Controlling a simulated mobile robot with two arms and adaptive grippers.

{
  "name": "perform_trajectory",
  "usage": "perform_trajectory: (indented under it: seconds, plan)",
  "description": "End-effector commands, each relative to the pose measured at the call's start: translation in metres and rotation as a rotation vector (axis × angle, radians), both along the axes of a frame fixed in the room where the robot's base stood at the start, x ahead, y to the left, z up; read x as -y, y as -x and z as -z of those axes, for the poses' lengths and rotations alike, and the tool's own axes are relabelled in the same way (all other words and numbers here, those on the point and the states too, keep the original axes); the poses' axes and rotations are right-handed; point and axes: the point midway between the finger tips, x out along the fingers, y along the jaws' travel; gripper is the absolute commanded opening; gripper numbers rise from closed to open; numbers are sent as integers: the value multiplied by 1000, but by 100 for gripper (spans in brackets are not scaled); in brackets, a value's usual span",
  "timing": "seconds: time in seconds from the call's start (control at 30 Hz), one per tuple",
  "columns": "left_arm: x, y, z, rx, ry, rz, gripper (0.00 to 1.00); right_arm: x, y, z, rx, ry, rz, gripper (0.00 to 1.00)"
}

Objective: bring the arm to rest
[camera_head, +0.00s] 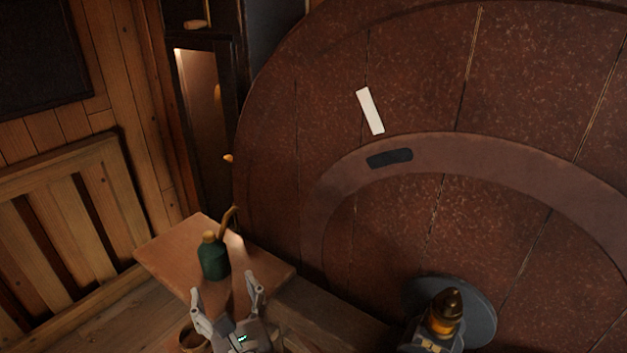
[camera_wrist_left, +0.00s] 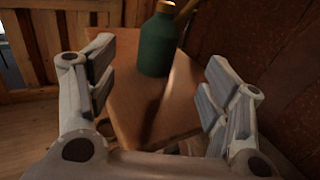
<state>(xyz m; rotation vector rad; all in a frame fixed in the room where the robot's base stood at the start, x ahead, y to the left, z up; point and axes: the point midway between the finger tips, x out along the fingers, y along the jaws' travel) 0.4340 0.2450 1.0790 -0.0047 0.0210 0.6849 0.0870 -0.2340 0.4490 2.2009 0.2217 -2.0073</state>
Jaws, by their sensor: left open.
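My left gripper (camera_head: 225,285) is low in the head view, with its two fingers spread apart and nothing between them. In the left wrist view the open fingers (camera_wrist_left: 158,78) stand at either side, over the wooden table (camera_wrist_left: 130,97). A dark green bottle with a tan cap (camera_head: 214,260) stands upright on the table (camera_head: 165,251), beyond the fingertips. My right gripper is not in view.
A huge round reddish-brown wooden face (camera_head: 290,130) fills the right side. A brass-and-amber lamp-like object (camera_head: 446,312) is at lower right before a grey disc (camera_head: 480,315). A slatted wooden panel (camera_head: 70,215) is at left. A brown round vessel (camera_head: 192,341) is partly hidden by my gripper.

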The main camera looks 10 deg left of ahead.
Motion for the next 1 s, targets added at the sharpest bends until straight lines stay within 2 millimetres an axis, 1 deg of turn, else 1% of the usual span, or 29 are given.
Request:
perform_trajectory:
  seconds: [0.07,0.13,0.17,0.27,0.3,0.37,0.4,0.47,0.5,0.57,0.6,0.67,0.7,0.77,0.8,0.87,0.9,0.97,1.0]
  plan:
    - [1,-1,-4,8,-24,10,73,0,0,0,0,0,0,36]
    - [3,-3,-14,23,-80,35,73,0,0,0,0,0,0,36]
    - [5,-5,-21,32,-117,51,73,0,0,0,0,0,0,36]
    - [16,-9,-49,72,-294,117,73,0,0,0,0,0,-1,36]
    - [24,-11,-61,85,-383,151,73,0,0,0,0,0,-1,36]
    - [37,-12,-77,101,-527,199,73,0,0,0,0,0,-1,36]
    - [48,-12,-86,110,-625,231,73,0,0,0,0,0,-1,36]
    - [65,-11,-97,116,-773,277,73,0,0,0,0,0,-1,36]
    - [77,-10,-102,116,-873,308,73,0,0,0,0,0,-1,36]
    - [96,-9,-105,113,-1024,354,73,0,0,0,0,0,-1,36]
    - [108,-8,-105,106,-1126,387,73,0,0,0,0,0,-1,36]
    - [127,-5,-101,92,-1278,434,73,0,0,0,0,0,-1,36]
    - [138,-3,-97,81,-1380,468,73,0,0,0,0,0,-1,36]
    - [155,0,-85,56,-1532,519,73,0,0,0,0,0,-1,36]
    - [165,2,-76,37,-1634,556,73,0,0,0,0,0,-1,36]
    - [177,5,-58,4,-1784,611,73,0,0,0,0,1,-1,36]
    - [184,9,-45,-21,-1882,653,73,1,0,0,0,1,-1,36]
    - [190,13,-23,-64,-2026,717,73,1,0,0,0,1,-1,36]
    - [193,17,-6,-95,-2119,766,73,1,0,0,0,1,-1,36]
